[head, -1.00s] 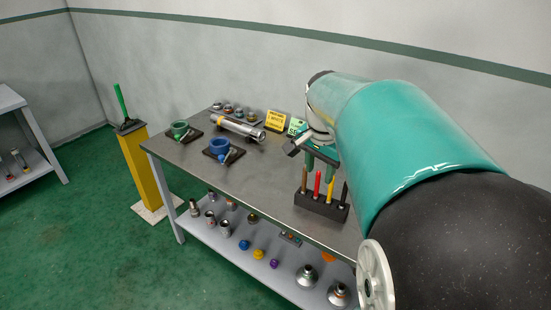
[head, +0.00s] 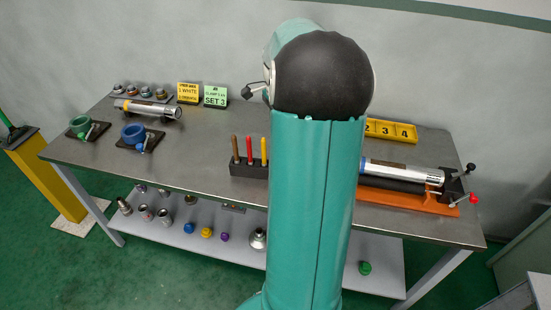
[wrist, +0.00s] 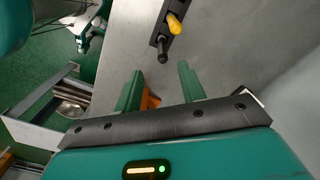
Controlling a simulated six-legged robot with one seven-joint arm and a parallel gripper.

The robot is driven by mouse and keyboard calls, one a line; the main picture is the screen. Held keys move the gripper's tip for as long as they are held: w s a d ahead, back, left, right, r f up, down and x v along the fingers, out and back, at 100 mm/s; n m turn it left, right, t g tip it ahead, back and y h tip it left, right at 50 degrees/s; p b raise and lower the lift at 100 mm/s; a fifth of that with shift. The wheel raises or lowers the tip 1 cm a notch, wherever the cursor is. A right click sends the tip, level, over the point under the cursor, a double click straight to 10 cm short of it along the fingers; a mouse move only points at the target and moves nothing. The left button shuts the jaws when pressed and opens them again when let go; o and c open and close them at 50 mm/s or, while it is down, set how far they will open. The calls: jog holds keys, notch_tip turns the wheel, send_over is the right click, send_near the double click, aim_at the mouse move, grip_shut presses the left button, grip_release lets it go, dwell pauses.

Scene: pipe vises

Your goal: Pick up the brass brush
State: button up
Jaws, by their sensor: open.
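A black holder block (head: 247,169) stands on the workbench with upright handled tools. Its brown handle (head: 235,149), red handle (head: 249,149) and yellow handle (head: 264,151) show in the head view. I cannot tell which one is the brass brush. In the wrist view the yellow handle (wrist: 174,24) and a black handle (wrist: 163,49) show at the near end of the holder. My gripper (wrist: 160,68) is open, its two green fingers apart with no tool between them, just short of the black handle in the picture. The head view hides my gripper behind my arm.
An orange vise (head: 410,201) with a pipe stands at the bench's right end, with a yellow numbered tray (head: 391,131) behind it. Blue (head: 135,134) and green (head: 80,125) vises are at the left. Bare bench (head: 190,165) lies left of the holder.

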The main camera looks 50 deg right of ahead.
notch_tip(320, 180, down, 5)
jog(key=shift+s+f, duration=0.1)
jog(key=f, duration=0.4)
jog(key=shift+d+f, duration=0.1)
jog(key=shift+d, duration=0.1)
grip_shut()
